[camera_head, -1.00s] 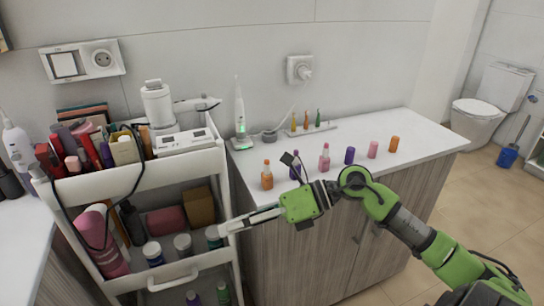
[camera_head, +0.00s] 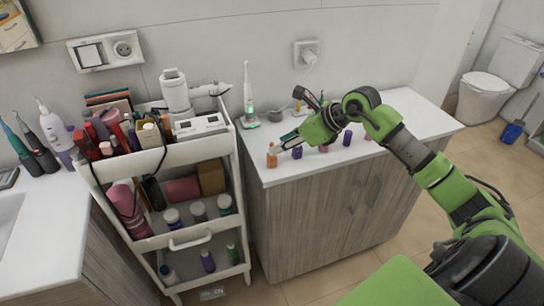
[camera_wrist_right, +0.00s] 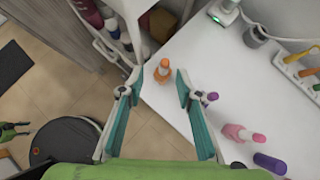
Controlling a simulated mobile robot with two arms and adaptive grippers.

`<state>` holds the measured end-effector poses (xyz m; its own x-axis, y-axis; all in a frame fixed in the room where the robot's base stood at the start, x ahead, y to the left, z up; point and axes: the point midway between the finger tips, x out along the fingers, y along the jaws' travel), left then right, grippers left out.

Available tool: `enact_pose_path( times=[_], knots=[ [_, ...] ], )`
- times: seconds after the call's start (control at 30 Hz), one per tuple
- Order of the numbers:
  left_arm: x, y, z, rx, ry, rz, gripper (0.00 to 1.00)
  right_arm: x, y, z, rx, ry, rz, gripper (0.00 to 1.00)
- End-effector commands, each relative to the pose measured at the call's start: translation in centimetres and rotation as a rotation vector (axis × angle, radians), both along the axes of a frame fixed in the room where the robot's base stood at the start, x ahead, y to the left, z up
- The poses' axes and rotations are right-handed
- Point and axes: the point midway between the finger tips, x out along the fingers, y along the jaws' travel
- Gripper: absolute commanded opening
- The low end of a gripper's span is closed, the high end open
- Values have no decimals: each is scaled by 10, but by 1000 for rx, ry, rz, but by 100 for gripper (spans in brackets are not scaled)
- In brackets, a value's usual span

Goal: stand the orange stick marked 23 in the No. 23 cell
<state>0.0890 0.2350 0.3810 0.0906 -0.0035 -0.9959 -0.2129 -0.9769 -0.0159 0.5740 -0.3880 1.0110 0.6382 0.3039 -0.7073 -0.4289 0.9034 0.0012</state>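An orange bottle-like stick (camera_head: 272,158) stands upright at the counter's near left corner; it also shows in the right wrist view (camera_wrist_right: 162,71). No number is legible on it. My right gripper (camera_head: 279,142) is open over the counter, its fingertips close to this stick. In the wrist view the gripper (camera_wrist_right: 161,80) has the orange stick between its teal fingertips, with gaps on both sides. A white rack (camera_wrist_right: 287,62) with several coloured sticks stands at the back; cell numbers are not legible, and my arm partly hides it in the head view. My left gripper is not identifiable.
A purple bottle (camera_wrist_right: 209,97) stands close outside one finger. A pink bottle (camera_wrist_right: 243,133) and a purple cylinder (camera_wrist_right: 270,163) stand further along the white counter (camera_head: 285,175). A loaded cart (camera_head: 193,152) stands left of it. An electric toothbrush (camera_head: 248,95) stands behind.

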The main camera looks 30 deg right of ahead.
Motion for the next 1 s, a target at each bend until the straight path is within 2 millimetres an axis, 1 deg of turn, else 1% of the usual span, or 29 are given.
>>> enact_pose_path(
  times=[0.17,0.27,0.4,0.53,0.63,0.83,0.93,0.97,1.0],
  knots=[
    [0,0,5,0,-1,0,40,8,4,-7,0,-1,1,32],
    [0,0,12,0,-1,0,40,15,5,-13,4,0,1,32],
    [0,0,24,0,-1,0,40,28,7,-28,5,1,1,32],
    [1,-1,27,0,-1,0,40,38,11,-41,2,-1,1,32],
    [1,-1,27,0,-1,0,40,41,12,-45,0,-1,2,32],
    [1,-1,26,-1,-2,0,40,41,12,-46,-2,-1,2,32],
    [1,-1,26,-1,-2,0,40,41,12,-46,-2,-1,2,6],
    [1,-1,26,-1,-2,0,40,41,12,-46,-2,-1,2,0],
    [1,-1,26,-1,-2,0,40,41,12,-46,-1,-1,1,0]
  ],
)
